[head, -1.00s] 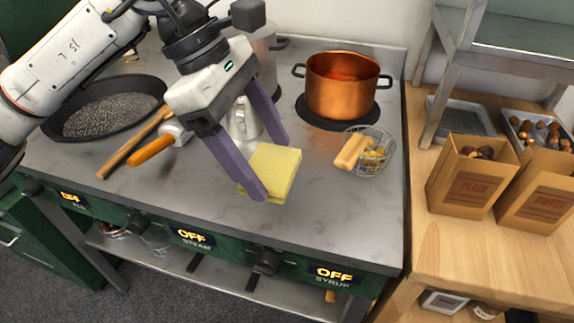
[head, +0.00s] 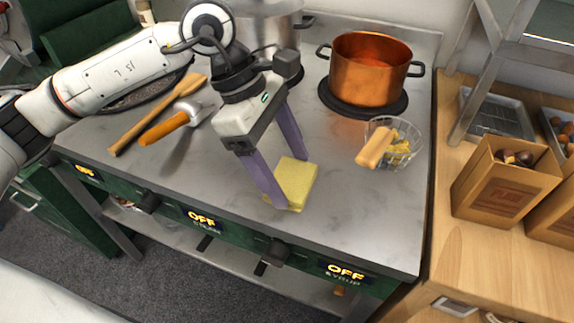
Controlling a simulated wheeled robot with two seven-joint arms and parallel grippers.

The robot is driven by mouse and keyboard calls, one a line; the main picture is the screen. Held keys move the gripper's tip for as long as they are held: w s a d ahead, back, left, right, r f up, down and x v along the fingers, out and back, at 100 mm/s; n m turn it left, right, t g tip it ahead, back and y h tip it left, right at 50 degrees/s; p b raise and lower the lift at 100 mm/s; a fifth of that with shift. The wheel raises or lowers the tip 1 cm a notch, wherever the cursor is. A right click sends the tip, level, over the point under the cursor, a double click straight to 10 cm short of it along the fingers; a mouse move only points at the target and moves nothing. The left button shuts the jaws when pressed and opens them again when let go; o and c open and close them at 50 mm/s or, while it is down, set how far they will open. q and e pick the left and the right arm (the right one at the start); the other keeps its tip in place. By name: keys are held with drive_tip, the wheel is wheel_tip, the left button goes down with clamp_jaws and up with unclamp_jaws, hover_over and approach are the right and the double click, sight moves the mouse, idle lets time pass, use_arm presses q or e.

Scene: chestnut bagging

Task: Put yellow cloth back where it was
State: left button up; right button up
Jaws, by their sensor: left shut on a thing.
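The yellow cloth (head: 297,182) is a folded square pad near the front middle of the steel stove top (head: 345,225). My left gripper (head: 287,200) points down over it, with its purple fingers around the cloth's edge. It is shut on the cloth. The cloth looks low, at or close to the steel surface; I cannot tell whether it touches it. My right gripper is not in view.
A copper pot (head: 368,75) stands on a burner behind. A wooden spoon (head: 150,125) and an orange-handled tool (head: 165,128) lie left. Paper bags (head: 490,185) stand on the wooden counter.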

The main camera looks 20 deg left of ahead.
use_arm(q)
drive_tip(key=o, duration=0.9)
drive_tip(key=v, duration=1.2)
